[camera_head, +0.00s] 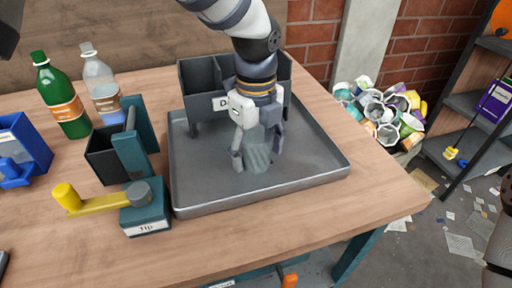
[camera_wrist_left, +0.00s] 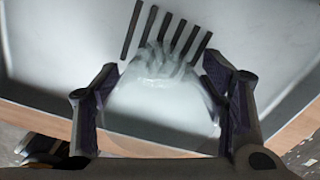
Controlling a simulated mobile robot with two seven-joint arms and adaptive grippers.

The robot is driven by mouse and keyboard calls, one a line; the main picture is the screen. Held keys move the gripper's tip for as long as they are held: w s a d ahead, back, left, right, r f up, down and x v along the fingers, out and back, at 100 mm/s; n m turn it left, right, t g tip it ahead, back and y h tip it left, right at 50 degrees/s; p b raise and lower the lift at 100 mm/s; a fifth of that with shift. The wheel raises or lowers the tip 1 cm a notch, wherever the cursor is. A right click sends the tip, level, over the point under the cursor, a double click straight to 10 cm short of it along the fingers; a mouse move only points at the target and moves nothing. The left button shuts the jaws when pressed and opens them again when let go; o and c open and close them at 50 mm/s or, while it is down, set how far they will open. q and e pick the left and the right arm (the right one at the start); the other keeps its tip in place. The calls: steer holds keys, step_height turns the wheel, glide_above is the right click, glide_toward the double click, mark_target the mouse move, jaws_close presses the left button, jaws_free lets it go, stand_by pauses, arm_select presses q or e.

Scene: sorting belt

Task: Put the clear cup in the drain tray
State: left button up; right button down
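The drain tray (camera_head: 310,170) is a wide, shallow grey tray on the wooden table. Dark slots in its floor show in the wrist view (camera_wrist_left: 152,25). My left gripper (camera_head: 258,152) points down over the middle of the tray. The clear cup (camera_wrist_left: 160,100) is between its fingers, with the sides of the cup close against both pads. The cup also shows faintly in the head view (camera_head: 258,136), over the slotted part. I cannot tell whether its base touches the tray floor. My right gripper is not in view.
A dark divided box (camera_head: 200,80) with a partly hidden label stands at the tray's back. Left of the tray are a teal stand with a yellow-ended lever (camera_head: 105,200), a green bottle (camera_head: 62,98), a clear bottle (camera_head: 103,88) and a blue bin (camera_head: 25,145). The tray's right side is clear.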

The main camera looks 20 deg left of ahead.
arm_select(q)
steer(key=shift+r, duration=0.1)
step_height(320, 180, up, 12)
stand_by(0.5)
